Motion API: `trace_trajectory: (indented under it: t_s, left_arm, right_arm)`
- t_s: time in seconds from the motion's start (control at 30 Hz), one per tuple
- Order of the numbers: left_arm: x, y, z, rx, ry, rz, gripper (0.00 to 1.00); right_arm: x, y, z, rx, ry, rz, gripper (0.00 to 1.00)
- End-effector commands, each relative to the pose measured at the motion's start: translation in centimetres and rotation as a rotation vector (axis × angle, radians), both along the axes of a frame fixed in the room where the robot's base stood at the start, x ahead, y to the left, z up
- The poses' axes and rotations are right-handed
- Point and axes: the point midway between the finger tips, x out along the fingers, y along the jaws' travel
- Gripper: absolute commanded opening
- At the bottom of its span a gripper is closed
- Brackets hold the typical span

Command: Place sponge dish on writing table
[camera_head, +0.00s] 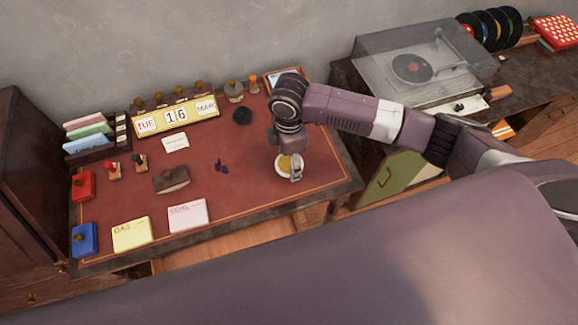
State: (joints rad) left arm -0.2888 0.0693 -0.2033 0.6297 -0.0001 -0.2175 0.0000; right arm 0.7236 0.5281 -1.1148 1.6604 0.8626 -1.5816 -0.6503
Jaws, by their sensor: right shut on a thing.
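The sponge dish (280,167) is a small round pale dish with a yellow sponge in it, at the right part of the writing table's top. The writing table (250,199) has a red-brown top with a dark wooden edge. My right gripper (294,172) points down at the dish's right side and is shut on it. The gripper covers part of the dish, and I cannot tell whether the dish touches the table or is just above it. My left gripper is not in view.
A calendar (177,117), letter rack (91,136), stamps, red box (83,186), blue box (84,239), brown blotter (171,179) and note pads (188,215) occupy the table. Bare top surrounds the dish's front and left. A record player (412,68) stands at right.

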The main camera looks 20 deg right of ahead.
Motion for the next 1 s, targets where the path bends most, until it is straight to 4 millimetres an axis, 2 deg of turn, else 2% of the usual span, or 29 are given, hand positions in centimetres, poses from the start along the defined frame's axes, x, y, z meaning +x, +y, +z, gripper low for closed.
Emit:
trace_trajectory:
  t_s: [0.2,0.4,0.77,0.8,0.93,1.0]
  left_arm:
    - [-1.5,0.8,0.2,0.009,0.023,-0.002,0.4]
    - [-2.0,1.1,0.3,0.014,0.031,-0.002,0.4]
    - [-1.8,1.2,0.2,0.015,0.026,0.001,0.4]
    - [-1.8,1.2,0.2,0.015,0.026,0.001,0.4]
    - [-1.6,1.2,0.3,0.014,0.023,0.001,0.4]
    - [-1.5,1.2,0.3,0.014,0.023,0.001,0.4]
  right_arm:
    - [-0.1,0.0,-2.3,0.0,0.002,0.001,0.25]
    - [0.0,0.0,-4.6,0.0,0.0,0.001,0.25]
    - [0.0,0.0,-5.0,0.0,-0.001,0.001,0.25]
    - [0.0,0.0,-5.1,0.0,0.0,0.001,0.57]
    - [0.0,0.0,-5.1,0.0,0.0,0.001,0.71]
    - [0.0,0.0,-5.1,0.0,0.0,0.001,0.73]
